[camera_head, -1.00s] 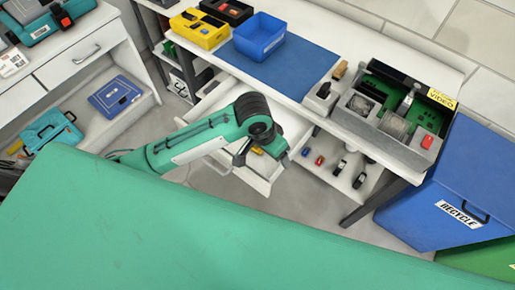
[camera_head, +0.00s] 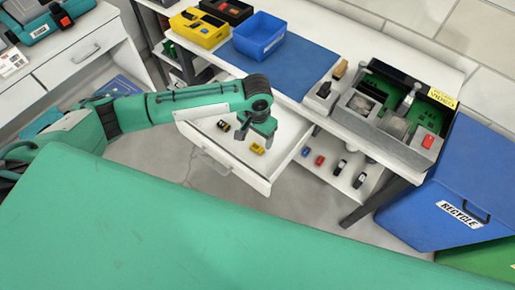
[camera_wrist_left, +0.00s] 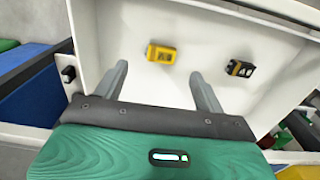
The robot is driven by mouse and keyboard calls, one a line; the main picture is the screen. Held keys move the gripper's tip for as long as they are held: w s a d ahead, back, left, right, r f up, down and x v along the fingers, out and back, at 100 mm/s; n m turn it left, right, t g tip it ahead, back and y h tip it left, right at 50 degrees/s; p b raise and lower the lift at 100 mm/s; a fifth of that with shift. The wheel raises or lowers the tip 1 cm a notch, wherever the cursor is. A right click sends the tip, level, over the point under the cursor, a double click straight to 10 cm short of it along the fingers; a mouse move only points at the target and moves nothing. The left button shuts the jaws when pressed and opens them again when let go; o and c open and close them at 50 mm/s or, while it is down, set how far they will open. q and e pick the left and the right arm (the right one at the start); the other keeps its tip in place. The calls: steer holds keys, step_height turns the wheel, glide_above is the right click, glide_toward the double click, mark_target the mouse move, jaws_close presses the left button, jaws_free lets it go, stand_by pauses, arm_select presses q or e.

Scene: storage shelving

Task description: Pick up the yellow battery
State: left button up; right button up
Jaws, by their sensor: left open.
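A yellow battery (camera_head: 257,149) lies in the open white drawer (camera_head: 283,158), just below my left gripper (camera_head: 256,137) in the head view. In the left wrist view, the yellow battery (camera_wrist_left: 161,53) lies on the drawer floor, beyond and roughly between the fingertips of my left gripper (camera_wrist_left: 159,69). My left gripper is open and empty, pointing down over the drawer. My right gripper is out of view.
The drawer walls surround the batteries. The white bench above carries a blue mat (camera_head: 283,72), a blue bin (camera_head: 259,36) and a yellow bin (camera_head: 199,28). Small items, including a red one (camera_head: 320,160), lie on a low shelf. A blue recycle bin (camera_head: 440,190) stands right.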

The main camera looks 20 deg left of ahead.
mark_target(257, 149)
arm_select(q)
steer(key=shift+a+f, duration=0.1)
steer(key=shift+f, duration=3.45)
steer(key=c, duration=1.1)
steer(key=shift+r, duration=0.1)
